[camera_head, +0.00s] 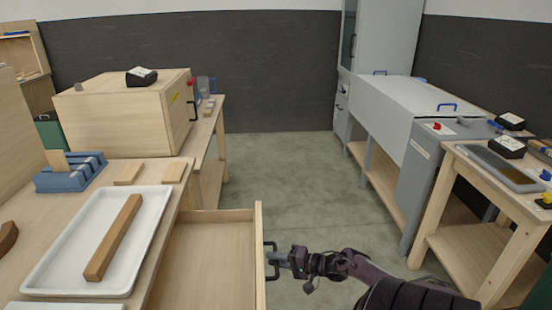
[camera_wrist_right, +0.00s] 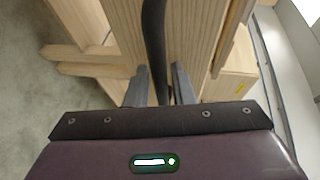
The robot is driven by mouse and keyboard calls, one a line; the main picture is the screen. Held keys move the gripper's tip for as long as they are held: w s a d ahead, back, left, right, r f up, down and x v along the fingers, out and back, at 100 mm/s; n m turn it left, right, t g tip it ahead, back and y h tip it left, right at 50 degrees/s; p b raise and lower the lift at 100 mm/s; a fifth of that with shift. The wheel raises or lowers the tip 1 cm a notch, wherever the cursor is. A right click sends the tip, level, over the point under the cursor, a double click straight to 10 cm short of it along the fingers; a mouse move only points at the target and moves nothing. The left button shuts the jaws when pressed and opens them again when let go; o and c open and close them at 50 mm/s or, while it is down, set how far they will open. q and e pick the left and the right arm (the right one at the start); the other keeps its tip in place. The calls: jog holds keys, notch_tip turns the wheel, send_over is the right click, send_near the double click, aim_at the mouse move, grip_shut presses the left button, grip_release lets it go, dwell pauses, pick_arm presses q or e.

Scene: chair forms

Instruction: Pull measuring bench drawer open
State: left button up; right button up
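The measuring bench drawer (camera_head: 212,262) is pulled out from under the wooden bench top, and its inside looks empty. Its front panel (camera_head: 259,255) carries a dark bar handle (camera_head: 271,262). My right gripper (camera_head: 275,259) is at this handle. In the right wrist view the handle (camera_wrist_right: 154,45) runs between the two fingers of my right gripper (camera_wrist_right: 161,86), close to both; the fingers look closed around it. My left gripper is not in view.
A white tray (camera_head: 60,264) with a wooden bar (camera_head: 114,237) lies on the bench top, beside a blue rack (camera_head: 70,178). A wooden box (camera_head: 110,118) stands behind. Grey cabinets and a wooden table (camera_head: 470,172) stand right. The floor (camera_head: 300,180) between is clear.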

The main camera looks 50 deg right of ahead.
jog(key=v, duration=0.8)
jog(key=shift+p, duration=0.35)
